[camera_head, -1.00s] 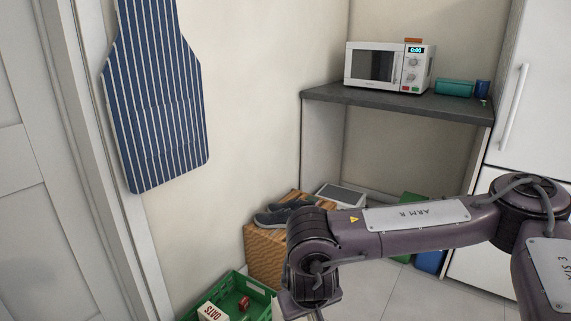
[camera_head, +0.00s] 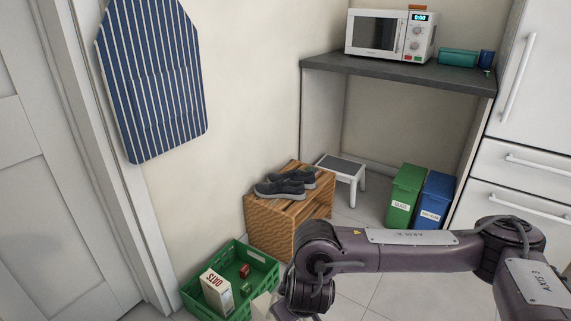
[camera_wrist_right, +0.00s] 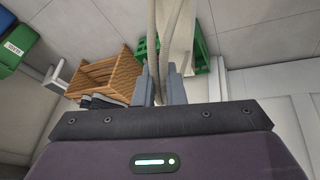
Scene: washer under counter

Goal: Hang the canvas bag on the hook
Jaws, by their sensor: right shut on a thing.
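My right gripper (camera_wrist_right: 158,72) shows in the right wrist view, shut on the cream straps (camera_wrist_right: 155,40) of the canvas bag. The straps run away from between the two grey fingers. A pale part of the bag (camera_wrist_right: 183,38) shows beside them, in front of the green crate. In the head view, a small cream patch (camera_head: 262,306), likely the bag, shows at the bottom edge left of my right wrist; the fingers are hidden or cut off there. No hook is visible. My left gripper is in neither current view.
A striped apron (camera_head: 155,85) hangs on the left wall. Below are a green crate (camera_head: 262,257) with an oats box (camera_head: 217,293), and a wooden crate (camera_head: 270,222) with shoes (camera_head: 285,184). A stool (camera_head: 342,166), bins (camera_head: 402,200) and counter (camera_head: 400,70) stand farther back.

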